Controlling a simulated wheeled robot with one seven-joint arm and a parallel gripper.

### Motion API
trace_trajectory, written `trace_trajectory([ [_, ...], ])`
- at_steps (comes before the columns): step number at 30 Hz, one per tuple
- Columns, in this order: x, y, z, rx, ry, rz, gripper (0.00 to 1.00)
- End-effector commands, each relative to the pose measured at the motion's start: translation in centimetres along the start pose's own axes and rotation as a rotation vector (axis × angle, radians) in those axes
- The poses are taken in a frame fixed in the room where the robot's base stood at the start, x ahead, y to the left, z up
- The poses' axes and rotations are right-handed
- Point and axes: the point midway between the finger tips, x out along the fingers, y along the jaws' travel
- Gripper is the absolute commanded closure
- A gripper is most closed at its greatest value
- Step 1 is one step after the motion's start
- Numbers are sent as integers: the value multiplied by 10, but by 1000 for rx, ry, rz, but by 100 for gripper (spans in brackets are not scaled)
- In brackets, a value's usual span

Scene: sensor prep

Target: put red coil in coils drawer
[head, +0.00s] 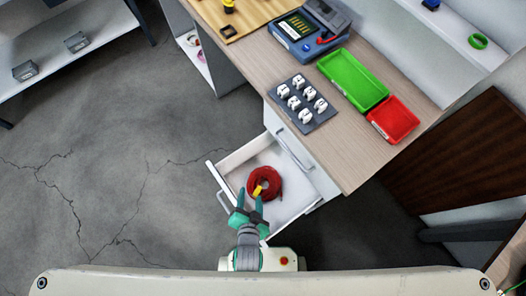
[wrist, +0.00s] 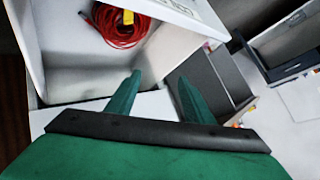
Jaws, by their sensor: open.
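The red coil (head: 264,183) with a yellow tag lies inside an open white drawer (head: 294,205) under the workbench. In the wrist view the red coil (wrist: 121,28) rests on the floor of the drawer (wrist: 72,88), its top edge cut off by the picture. My gripper (head: 249,209) is near the front side of the drawer, close to the coil in the head view. In the wrist view my gripper (wrist: 156,92) has its green fingers spread and nothing between them, apart from the coil.
The workbench (head: 355,165) holds a dark tray with several white parts (head: 304,103), a green tray (head: 352,80), a red tray (head: 394,118) and a blue device (head: 305,32). A closed drawer front (head: 288,133) sits beside the open one. Grey floor (head: 110,150) is clear at left.

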Motion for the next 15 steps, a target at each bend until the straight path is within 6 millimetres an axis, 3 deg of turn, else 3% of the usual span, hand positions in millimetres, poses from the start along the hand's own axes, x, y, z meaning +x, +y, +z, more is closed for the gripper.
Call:
trace_trajectory([
  [3, -53, -2, -25, -157, 105, -43, 53],
  [9, -134, -17, -79, -422, 291, -95, 53],
  [15, -182, -31, -115, -582, 409, -117, 53],
])
